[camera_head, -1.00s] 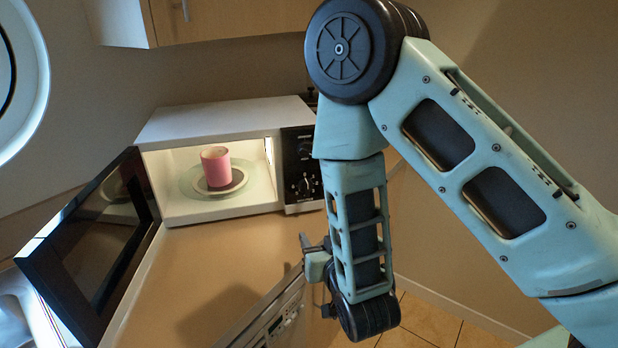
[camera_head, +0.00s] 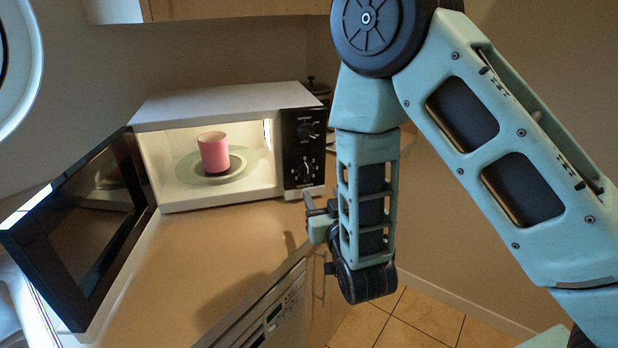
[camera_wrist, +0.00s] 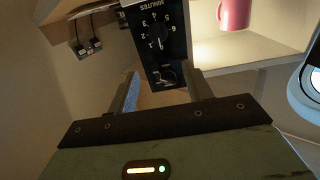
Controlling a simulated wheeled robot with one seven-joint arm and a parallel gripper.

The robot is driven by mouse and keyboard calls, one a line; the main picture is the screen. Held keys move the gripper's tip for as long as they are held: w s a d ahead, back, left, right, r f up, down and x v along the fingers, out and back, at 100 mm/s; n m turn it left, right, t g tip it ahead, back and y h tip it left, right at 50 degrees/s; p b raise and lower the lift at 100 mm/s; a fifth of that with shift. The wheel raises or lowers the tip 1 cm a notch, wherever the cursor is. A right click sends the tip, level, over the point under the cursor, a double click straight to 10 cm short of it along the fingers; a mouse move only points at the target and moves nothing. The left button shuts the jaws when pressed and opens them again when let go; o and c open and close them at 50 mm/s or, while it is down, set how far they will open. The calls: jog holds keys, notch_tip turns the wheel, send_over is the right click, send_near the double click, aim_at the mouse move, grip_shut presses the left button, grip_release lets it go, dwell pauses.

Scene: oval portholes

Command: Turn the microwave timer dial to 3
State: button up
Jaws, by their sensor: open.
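The white microwave (camera_head: 225,108) stands on the counter with its door open. Its black control panel (camera_head: 290,158) has two knobs. The lower one, the timer dial (camera_head: 305,171), shows in the wrist view (camera_wrist: 158,36) beside the word MINUTES and a ring of numerals. Its white mark appears to point away from the 3, near the 1; the exact setting is hard to read. My gripper (camera_head: 313,208) is open, in front of and below the panel. In the wrist view its fingers (camera_wrist: 163,78) frame the other knob (camera_wrist: 167,76), apparently without touching the panel.
The open microwave door (camera_head: 80,225) juts out at the left. A pink mug (camera_head: 213,153) sits on the plate inside the microwave. A cabinet (camera_head: 210,10) hangs above. The counter (camera_head: 215,245) in front is clear.

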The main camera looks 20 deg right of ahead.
aim_at(308, 168)
jog(key=w+p, duration=0.3)
jog(key=w, duration=0.9)
jog(key=shift+d, duration=0.2)
jog(key=c, duration=0.9)
